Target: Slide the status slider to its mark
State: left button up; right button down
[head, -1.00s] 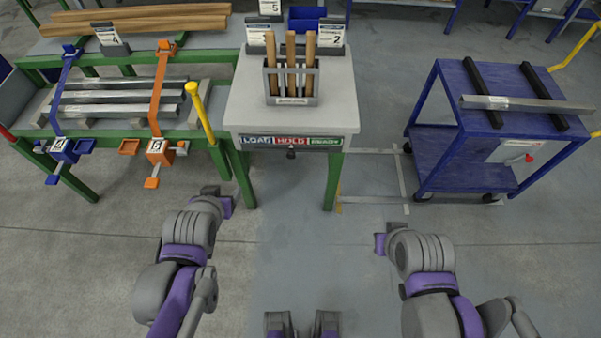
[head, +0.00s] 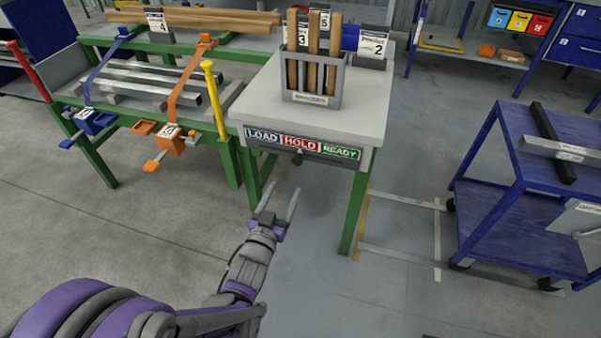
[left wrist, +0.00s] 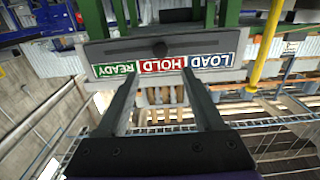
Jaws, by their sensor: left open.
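The status slider's dark knob (head: 297,158) sits under the red HOLD panel, on the front edge of the grey-topped table (head: 345,115). The label strip reads LOAD (head: 262,137), HOLD (head: 299,145) and READY (head: 340,152) from left to right. In the left wrist view the strip appears upside down, with the knob (left wrist: 160,49) above the HOLD panel (left wrist: 163,66). My left gripper (head: 279,203) is open and empty, in front of and below the strip, apart from the knob. Its two fingers (left wrist: 157,95) point toward the strip. My right gripper is out of view.
A grey rack (head: 313,85) with wooden pieces stands on the table. To the left, a green bench (head: 130,115) holds metal bars, with an orange clamp (head: 172,140) and a yellow post (head: 215,100) near the table. A blue cart (head: 520,180) stands at the right.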

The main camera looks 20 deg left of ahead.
aim_at(296, 162)
pick_arm(q)
jog(key=w+b, duration=0.1)
jog(key=w, duration=0.9)
jog(key=shift+w+d, duration=0.1)
grip_shut()
dwell(1.1)
